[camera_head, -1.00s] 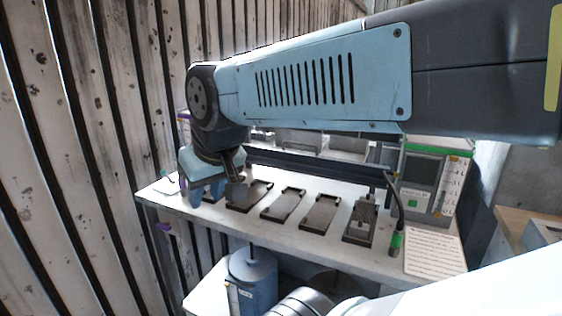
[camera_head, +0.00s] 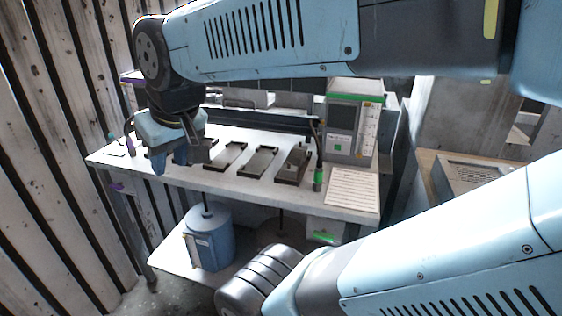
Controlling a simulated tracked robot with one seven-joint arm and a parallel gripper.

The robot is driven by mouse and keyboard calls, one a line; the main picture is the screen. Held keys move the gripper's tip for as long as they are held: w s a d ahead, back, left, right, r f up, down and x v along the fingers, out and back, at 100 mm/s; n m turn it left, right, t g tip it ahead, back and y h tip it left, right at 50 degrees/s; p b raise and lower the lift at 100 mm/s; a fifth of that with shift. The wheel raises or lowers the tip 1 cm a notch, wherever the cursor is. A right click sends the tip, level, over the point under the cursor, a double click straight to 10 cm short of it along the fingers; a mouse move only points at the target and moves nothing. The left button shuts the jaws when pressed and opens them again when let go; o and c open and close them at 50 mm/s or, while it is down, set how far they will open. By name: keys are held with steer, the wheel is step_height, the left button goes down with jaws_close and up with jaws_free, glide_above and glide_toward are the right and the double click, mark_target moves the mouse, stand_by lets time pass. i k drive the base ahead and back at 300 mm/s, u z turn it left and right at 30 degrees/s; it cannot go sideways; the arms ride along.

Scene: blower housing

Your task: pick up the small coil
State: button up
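My gripper (camera_head: 180,160) hangs at the end of my arm over the left part of the white workbench (camera_head: 230,188). It points down, and its fingertips are small and partly overlap, so their opening is not clear. A row of dark, shallow trays lies along the bench to the right of my gripper. The rightmost tray (camera_head: 293,165) holds a small dark part that may be the small coil, but it is too small to tell. The two middle trays, one (camera_head: 260,162) and another (camera_head: 228,157), look empty. My gripper hides part of the trays at the left.
A grey instrument with a green top edge (camera_head: 352,125) stands at the bench's right rear. A green-banded tool (camera_head: 318,175) hangs by a cable beside a printed sheet (camera_head: 353,187). A blue canister (camera_head: 208,240) stands on the lower shelf. A plank wall (camera_head: 50,150) closes the left.

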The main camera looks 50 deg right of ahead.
mark_target(290, 169)
steer(key=u, duration=0.4)
steer(key=i, duration=0.15)
steer(key=z, duration=3.15)
steer(key=k, duration=0.5)
steer(key=u, duration=0.95)
steer(key=i, duration=0.65)
steer(key=z, duration=0.05)
